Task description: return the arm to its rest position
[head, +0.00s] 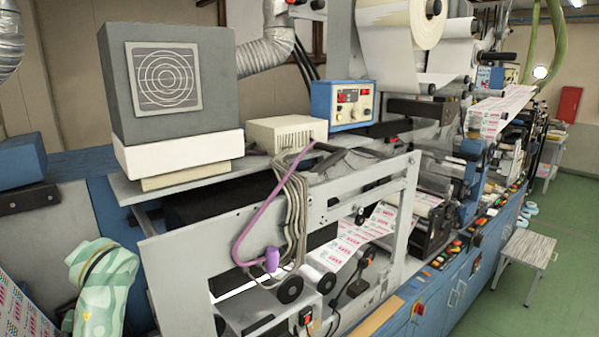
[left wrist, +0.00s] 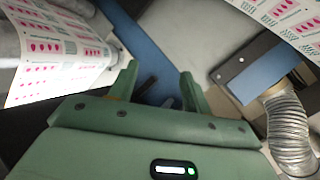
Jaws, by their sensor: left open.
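My left gripper (left wrist: 158,84) shows in the left wrist view, its two green fingers spread apart with nothing held between them. Behind the fingers are a blue machine edge and a pale surface. In the head view a light green patterned part of my left arm (head: 102,285) stands at the lower left, beside the machine. The left fingers cannot be made out there. My right arm and gripper are in neither view.
The web rewinder's grey side frame (head: 185,270) is right of my arm. A printed web (head: 20,305) lies at the left edge; another printed web (left wrist: 60,60) is near the left gripper. A ribbed metal duct (left wrist: 288,125) is at right.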

